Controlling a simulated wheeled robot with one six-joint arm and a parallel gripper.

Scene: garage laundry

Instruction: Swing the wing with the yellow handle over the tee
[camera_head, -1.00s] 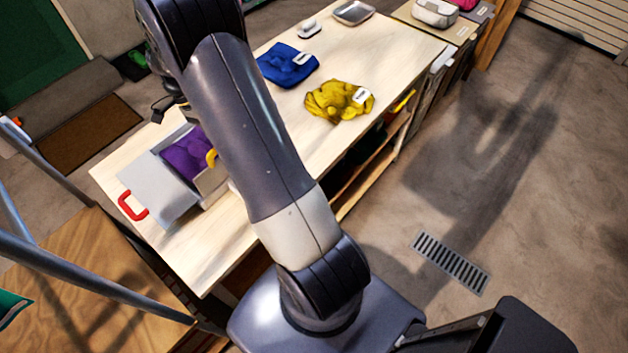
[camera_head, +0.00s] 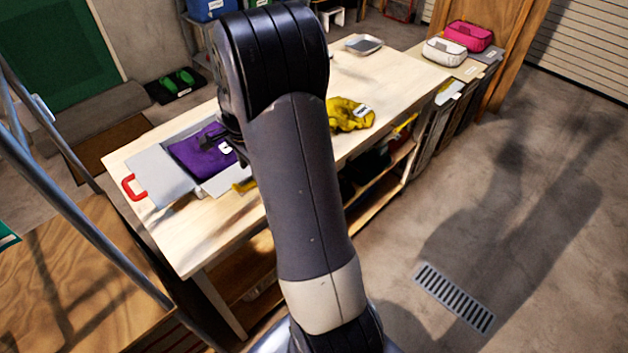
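The purple tee (camera_head: 195,153) lies on the grey folding board on the workbench, with a white tag near its right side. The wing with the red handle (camera_head: 160,180) lies open to the left; its red handle (camera_head: 131,188) is at the far left. The yellow handle (camera_head: 243,185) shows low at the board's right, beside my arm. Its wing is mostly hidden behind my arm. My gripper (camera_head: 218,140) is a dark shape over the right part of the tee, partly hidden by my arm. I cannot tell whether it touches the tee or how its fingers stand.
A yellow cloth (camera_head: 350,114) lies on the workbench (camera_head: 385,75) right of my arm, with a metal tray (camera_head: 363,45) behind. White (camera_head: 444,51) and pink (camera_head: 468,35) pouches stand beyond. A metal frame stands at left. The floor at right is open.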

